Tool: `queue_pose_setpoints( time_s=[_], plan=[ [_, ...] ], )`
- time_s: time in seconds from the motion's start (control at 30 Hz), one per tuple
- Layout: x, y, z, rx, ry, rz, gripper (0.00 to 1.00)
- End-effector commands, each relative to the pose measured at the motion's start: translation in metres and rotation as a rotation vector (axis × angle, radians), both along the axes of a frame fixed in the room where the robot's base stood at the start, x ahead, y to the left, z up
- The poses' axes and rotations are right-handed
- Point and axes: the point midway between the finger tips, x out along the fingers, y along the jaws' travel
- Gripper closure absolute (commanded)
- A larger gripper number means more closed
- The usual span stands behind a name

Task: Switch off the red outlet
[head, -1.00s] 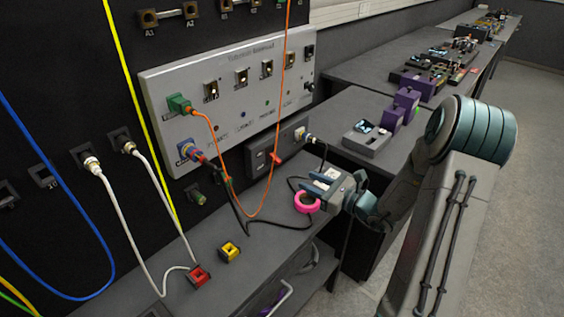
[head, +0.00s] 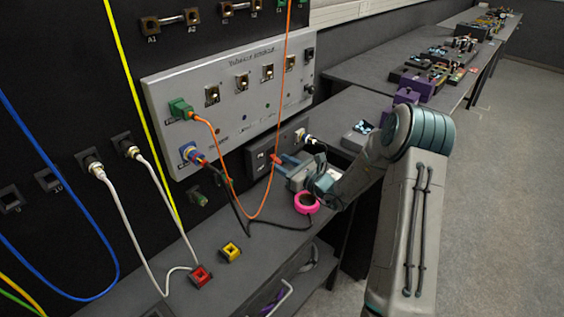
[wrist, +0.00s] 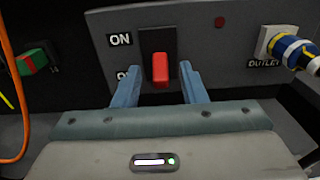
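A dark outlet box (head: 255,160) is low on the wall panel. In the wrist view its red switch lever (wrist: 160,68) sticks out of a black slot. The lever shows in the lower part of the slot. An "ON" label (wrist: 120,40) is beside the slot's upper part. A lower label is mostly hidden by a finger. My gripper (wrist: 160,80) is open, with its blue fingers left and right of the lever. Gaps show on both sides, and I cannot tell any contact. An outlet (wrist: 265,45) with a blue-and-white plug (wrist: 292,52) is to the right.
A pink ring (head: 306,204) lies on the bench below my gripper. An orange cable (head: 268,190) and a black cable (head: 237,207) hang left of it. Red (head: 201,275) and yellow (head: 230,252) blocks are on the bench. A grey panel (head: 225,130) is above.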

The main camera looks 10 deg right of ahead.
Motion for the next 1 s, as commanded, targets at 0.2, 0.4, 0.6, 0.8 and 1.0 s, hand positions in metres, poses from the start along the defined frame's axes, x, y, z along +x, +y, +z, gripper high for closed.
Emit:
queue_pose_setpoints(
  time_s=[0.2, 0.4, 0.6, 0.8, 1.0],
  plan=[
    [0.005, 0.004, 0.0, 0.0, 0.0, 0.0, 0.62],
    [0.005, 0.004, 0.0, 0.0, 0.0, 0.0, 0.73],
    [0.004, 0.004, 0.0, -0.001, -0.001, 0.0, 1.0],
    [0.004, 0.004, -0.006, 0.018, -0.02, 0.0, 1.0],
    [0.005, 0.004, -0.011, 0.065, -0.077, 0.0, 1.0]
  ],
)
